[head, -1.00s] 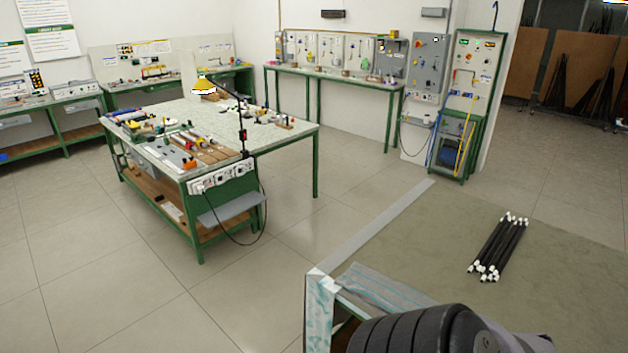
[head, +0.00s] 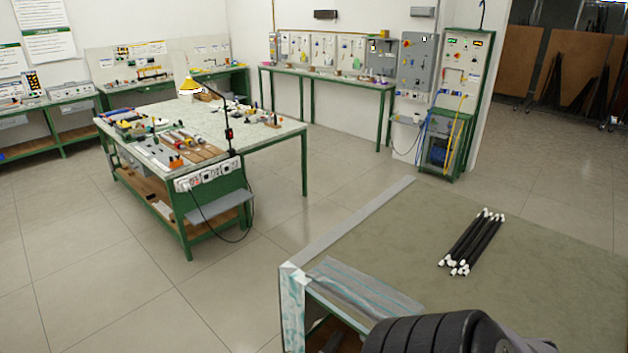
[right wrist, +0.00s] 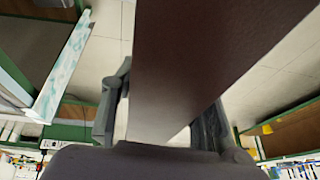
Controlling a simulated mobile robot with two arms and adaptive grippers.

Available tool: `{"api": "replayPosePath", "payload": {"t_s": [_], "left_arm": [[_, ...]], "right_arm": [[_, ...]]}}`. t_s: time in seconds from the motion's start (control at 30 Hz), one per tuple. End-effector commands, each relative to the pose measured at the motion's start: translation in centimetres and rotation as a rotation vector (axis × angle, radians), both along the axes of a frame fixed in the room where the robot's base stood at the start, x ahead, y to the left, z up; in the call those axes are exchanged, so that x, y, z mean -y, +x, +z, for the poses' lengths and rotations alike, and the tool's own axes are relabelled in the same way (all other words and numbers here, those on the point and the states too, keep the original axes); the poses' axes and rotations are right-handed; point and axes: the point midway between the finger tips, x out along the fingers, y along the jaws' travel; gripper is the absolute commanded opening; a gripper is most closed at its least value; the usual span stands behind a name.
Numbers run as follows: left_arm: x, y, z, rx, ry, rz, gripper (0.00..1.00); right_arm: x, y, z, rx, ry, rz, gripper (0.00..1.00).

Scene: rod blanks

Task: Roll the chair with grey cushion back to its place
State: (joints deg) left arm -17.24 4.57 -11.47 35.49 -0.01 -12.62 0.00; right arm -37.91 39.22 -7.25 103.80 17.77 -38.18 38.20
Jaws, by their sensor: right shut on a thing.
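No chair with a grey cushion shows in the head view. In the right wrist view my right gripper (right wrist: 163,125) is shut on a flat dark brown panel (right wrist: 205,50), with one finger on each side of it. The panel runs up out of the frame; it may be part of the chair, but no cushion shows. In the head view, my dark ribbed arm part covers the bottom right, and neither gripper shows there.
A table (head: 560,260) with a taped corner and several black rods (head: 472,242) stands close at the right. A green-framed workbench (head: 275,137) stands left of centre. Open tiled floor (head: 130,290) lies at front left. A green-framed panel stand (head: 463,75) is at the back.

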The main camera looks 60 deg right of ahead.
Motion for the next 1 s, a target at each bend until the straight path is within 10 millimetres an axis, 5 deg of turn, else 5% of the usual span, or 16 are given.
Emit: {"api": "replayPosePath", "payload": {"t_s": [0.27,0.3,0.6,1.0], "left_arm": [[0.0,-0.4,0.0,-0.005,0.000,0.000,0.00],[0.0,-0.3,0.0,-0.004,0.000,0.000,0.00],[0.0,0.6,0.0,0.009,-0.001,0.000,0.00],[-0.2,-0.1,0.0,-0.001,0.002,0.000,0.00]], "right_arm": [[-0.1,0.1,0.0,0.001,0.001,0.003,0.00],[-0.1,0.1,0.0,0.002,0.002,0.003,0.43],[0.0,0.1,0.0,0.002,0.001,0.002,0.63],[0.0,-0.1,0.3,0.001,0.000,0.003,0.65]]}}
